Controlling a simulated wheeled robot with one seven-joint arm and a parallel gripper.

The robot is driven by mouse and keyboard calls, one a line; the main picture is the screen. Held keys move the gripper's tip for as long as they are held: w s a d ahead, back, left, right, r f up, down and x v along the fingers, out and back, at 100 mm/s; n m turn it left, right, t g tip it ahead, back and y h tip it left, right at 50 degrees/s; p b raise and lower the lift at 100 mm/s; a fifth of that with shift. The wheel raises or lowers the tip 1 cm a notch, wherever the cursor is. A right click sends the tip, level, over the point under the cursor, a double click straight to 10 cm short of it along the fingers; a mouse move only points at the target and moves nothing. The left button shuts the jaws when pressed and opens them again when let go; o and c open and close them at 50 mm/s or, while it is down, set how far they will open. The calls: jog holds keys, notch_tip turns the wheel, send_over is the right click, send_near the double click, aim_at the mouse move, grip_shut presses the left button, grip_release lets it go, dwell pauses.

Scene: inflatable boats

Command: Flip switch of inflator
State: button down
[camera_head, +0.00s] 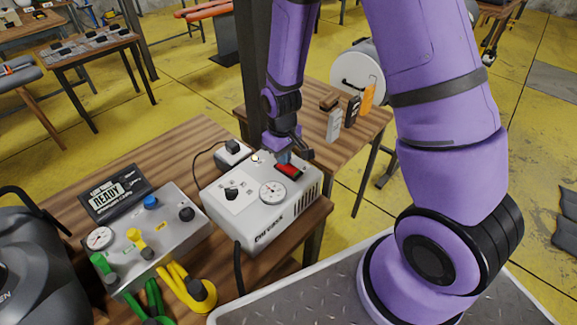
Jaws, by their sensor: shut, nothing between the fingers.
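The inflator (258,224) is a white box on the wooden table, with a black knob (231,193), a round gauge (271,191) and lettering on its front. A red switch (288,171) sits in a dark frame on its top right. My gripper (285,158) points down from the purple arm just above and behind the switch. It is shut and holds nothing. Its tips are at the switch's back edge, and I cannot tell whether they touch it. The gripper hides part of the inflator's top back edge.
A grey valve box (150,235) with coloured knobs and green and yellow hoses stands left of the inflator. A "READY" display (112,192) lies behind it. A small grey box (233,153) is behind the inflator.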

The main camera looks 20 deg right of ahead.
jog(key=shift+r, duration=3.1)
jog(key=shift+r, duration=0.15)
notch_tip(320, 180, up, 9)
jog(key=m+t, duration=0.1)
send_over(291, 166)
jog(key=s+d+r+m+t, duration=0.15)
jog(key=s+r, duration=0.25)
jog(key=r, duration=0.5)
jog(key=s+d+r+m+t, duration=0.2)
jog(key=s+d+r, duration=0.1)
jog(key=s+r, duration=0.8)
jog(key=s, duration=0.4)
jog(key=shift+s+d+r+t, duration=0.15)
jog(key=shift+d+r+t, duration=0.1)
jog(key=shift+d+t, duration=0.15)
